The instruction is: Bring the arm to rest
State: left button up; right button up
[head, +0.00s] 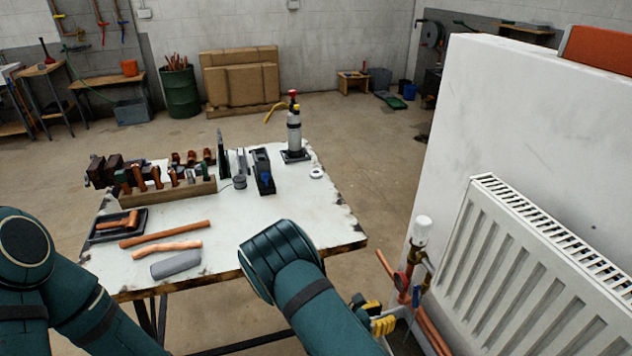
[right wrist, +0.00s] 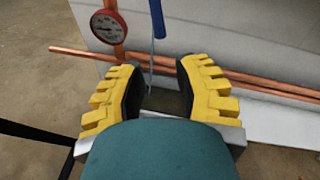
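My right gripper (head: 371,313) shows in the head view low by the pipes, beside the radiator and off the bench's right edge. In the right wrist view its yellow-padded fingers (right wrist: 158,80) stand apart, with nothing held between them. A thin rod with a blue handle (right wrist: 157,18) shows beyond the gap; I cannot tell how close it is. My left arm (head: 60,275) comes in at the lower left of the head view, and its gripper is out of sight.
The white radiator (head: 540,270) hangs on a pale wall block (head: 520,130) at right. A valve with a white cap (head: 422,232), a red gauge (right wrist: 107,27) and copper pipes (right wrist: 245,80) are near my right gripper. The workbench (head: 228,215) holds tools and pipe pieces.

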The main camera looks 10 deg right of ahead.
jog(key=s+a+f+m+g+y, duration=0.3)
jog(key=s+f+m+g+y, duration=0.15)
jog(key=s, duration=0.35)
jog(key=s+a+f+m+g+y, duration=0.3)
jog(key=s+m+g+y, duration=0.15)
jog(key=s, duration=0.25)
jog(key=s+a+r+m+t+y, duration=0.1)
jog(key=s+a+m+t+y, duration=0.1)
jog(key=a+m+y, duration=0.7)
jog(key=w+a+r+m+t, duration=0.2)
jog(key=w+r+m+t, duration=0.2)
jog(key=m, duration=0.3)
jog(key=shift+w+a+r+t, duration=0.2)
jog(key=shift+w+r+t, duration=0.15)
jog(key=shift+t, duration=0.25)
